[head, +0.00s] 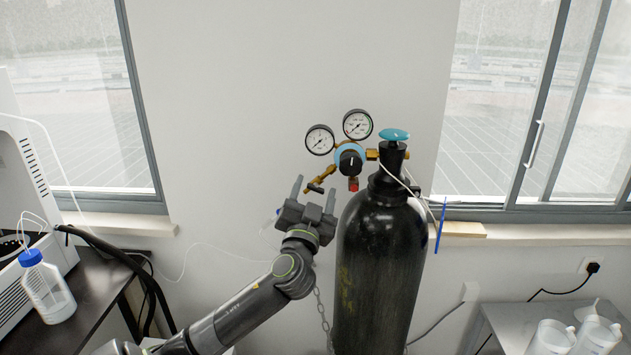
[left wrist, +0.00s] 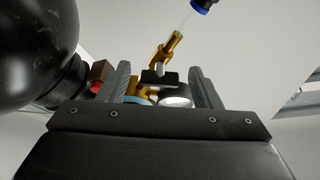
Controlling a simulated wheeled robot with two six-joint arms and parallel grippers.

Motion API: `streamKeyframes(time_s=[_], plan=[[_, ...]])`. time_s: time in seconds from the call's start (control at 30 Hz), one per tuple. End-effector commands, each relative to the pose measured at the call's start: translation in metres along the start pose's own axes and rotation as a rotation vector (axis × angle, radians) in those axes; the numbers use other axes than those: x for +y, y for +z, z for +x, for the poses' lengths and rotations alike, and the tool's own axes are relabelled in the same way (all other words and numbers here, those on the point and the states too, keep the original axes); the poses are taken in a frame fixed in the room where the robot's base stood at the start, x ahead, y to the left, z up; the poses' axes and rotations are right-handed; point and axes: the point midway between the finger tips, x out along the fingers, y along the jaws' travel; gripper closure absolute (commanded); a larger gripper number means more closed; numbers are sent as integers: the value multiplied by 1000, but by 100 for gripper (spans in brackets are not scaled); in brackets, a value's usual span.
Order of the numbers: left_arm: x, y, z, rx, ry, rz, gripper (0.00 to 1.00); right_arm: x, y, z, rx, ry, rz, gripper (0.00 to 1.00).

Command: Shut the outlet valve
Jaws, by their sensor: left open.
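The black gas cylinder (head: 380,265) stands upright, with a brass regulator and two round gauges (head: 357,124) at its top. The outlet valve (head: 316,188) is a small black handle on the brass outlet that slants down and left from the regulator. In the left wrist view the black handle (left wrist: 158,77) shows between the fingers, near their tips. My left gripper (head: 314,191) is open, just below the outlet, with one finger on each side of the handle. I cannot tell whether a finger touches it. My right gripper is not in view.
A blue-green cylinder knob (head: 394,135) tops the cylinder, close to the regulator. A chain (head: 322,315) hangs beside the cylinder. A dark bench with a blue-capped bottle (head: 46,287) is at left. White containers (head: 598,336) stand at right. Bare wall lies left of the gauges.

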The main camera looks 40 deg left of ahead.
Motion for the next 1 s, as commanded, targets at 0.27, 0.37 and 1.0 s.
streamKeyframes(time_s=[0.27, 0.37, 1.0], plan=[[0, 0, 15, 0, 0, 0, 42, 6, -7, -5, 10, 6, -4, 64], [0, 0, 15, 1, 0, 0, 42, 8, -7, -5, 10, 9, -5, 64], [-1, -2, 15, 0, 20, 50, 86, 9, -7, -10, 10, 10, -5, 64]])
